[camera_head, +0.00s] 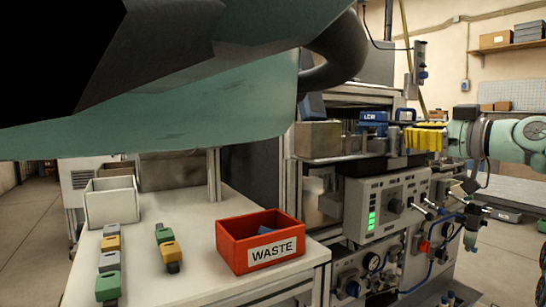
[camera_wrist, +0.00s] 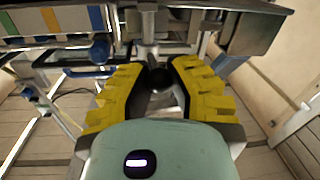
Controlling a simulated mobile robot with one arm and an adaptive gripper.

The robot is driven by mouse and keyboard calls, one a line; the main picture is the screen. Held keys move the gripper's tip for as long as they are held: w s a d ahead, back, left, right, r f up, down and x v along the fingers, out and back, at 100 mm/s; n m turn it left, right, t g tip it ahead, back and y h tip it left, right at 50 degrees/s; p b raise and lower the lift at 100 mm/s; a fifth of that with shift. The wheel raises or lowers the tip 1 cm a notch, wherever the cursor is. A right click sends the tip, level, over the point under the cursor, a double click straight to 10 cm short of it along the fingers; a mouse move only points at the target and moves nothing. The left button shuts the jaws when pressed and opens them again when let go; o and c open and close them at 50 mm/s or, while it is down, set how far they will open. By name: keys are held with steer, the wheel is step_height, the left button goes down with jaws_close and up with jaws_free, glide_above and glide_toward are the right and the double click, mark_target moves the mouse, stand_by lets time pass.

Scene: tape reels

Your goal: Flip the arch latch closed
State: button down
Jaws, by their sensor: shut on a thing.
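My gripper (camera_head: 424,138) has yellow fingers and reaches in from the right to the upper front of the machine. In the wrist view the fingertips (camera_wrist: 159,66) are close together around a dark rounded part (camera_wrist: 159,76), below a grey metal post (camera_wrist: 147,25). My gripper is shut on this part, and the fingers hide much of it. A blue curved bar (camera_wrist: 88,60) shows left of the fingers in the wrist view. I cannot tell which of these is the arch latch.
A blue labelled block (camera_head: 373,119) sits left of the gripper on the machine's shelf. Below are a control panel (camera_head: 388,206) and several knobs and hoses. A red WASTE bin (camera_head: 236,250), a white bin (camera_head: 111,203) and several small blocks stand on the table.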

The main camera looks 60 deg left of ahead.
steer(key=shift+w+d+r+n+g+b, duration=0.15)
steer(key=shift+w+n+g+b, duration=0.35)
steer(key=shift+g, duration=0.3)
steer(key=shift+s, duration=0.1)
steer(key=c, duration=1.1)
jaws_free()
steer(key=d, duration=0.4)
steer(key=w+d, duration=0.1)
steer(key=d, duration=0.6)
steer(key=shift+w+d, duration=0.35)
steer(key=shift+d, duration=0.05)
